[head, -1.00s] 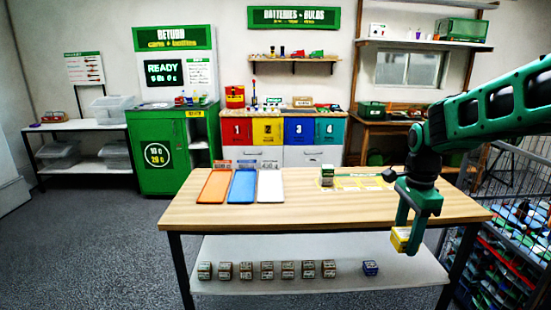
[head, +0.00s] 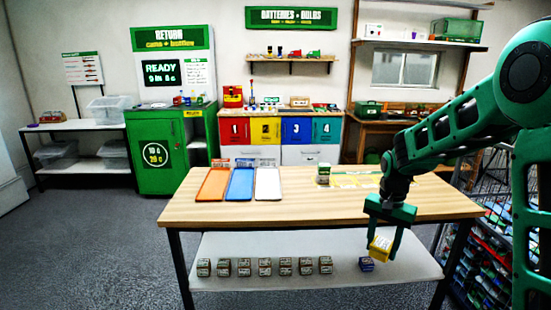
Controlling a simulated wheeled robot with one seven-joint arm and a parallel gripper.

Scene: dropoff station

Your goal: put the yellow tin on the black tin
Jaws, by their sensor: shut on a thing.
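My gripper (head: 382,252) is shut on the yellow tin (head: 379,245). It holds the tin just in front of the table's front edge, above the lower shelf in the picture. A small dark tin with green and pale parts (head: 323,174) stands on the table top, back and left of my gripper. I cannot tell whether it is the black tin, or one tin or two stacked. Several dark tins with pale labels (head: 264,267) stand in a row on the lower shelf. A blue tin (head: 366,264) stands there, just below and left of the yellow tin.
The wooden table (head: 290,208) has a clear front and middle. An orange tray (head: 212,184), a blue tray (head: 240,184) and a white tray (head: 268,184) lie at its left. A yellow-marked mat (head: 355,180) lies at the back right. A wire cage of items (head: 480,255) stands at the right.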

